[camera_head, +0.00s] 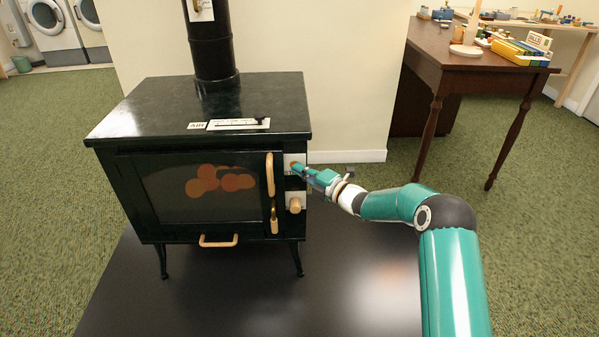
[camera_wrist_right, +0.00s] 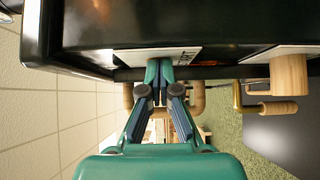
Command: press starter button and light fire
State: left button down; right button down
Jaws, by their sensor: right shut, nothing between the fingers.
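The black stove (camera_head: 260,92) stands on a dark floor plate. Orange round shapes (camera_head: 229,182) show behind its window. A white label plate (camera_head: 289,157) is on the upper right of its front; it also shows in the right wrist view (camera_wrist_right: 186,54). My right gripper (camera_head: 297,167) reaches this plate from the right, shut and empty. In the right wrist view its fingertips (camera_wrist_right: 158,68) are together at the plate, touching or almost touching it. They hide the starter button, so I cannot tell whether it is pressed. My left gripper is out of view.
A wooden knob (camera_head: 295,206) sits on a second plate just below. A wooden door handle (camera_head: 270,174) and latch (camera_head: 274,219) are close to the left. A dark wooden table (camera_head: 438,42) stands at the back right. The green carpet between is clear.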

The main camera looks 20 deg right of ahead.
jog(key=shift+w+d+r, duration=0.1)
jog(key=shift+d+r, duration=0.1)
jog(key=shift+r, duration=0.15)
jog(key=v, duration=0.8)
jog(key=shift+a+f, duration=0.2)
jog(key=shift+f, duration=0.1)
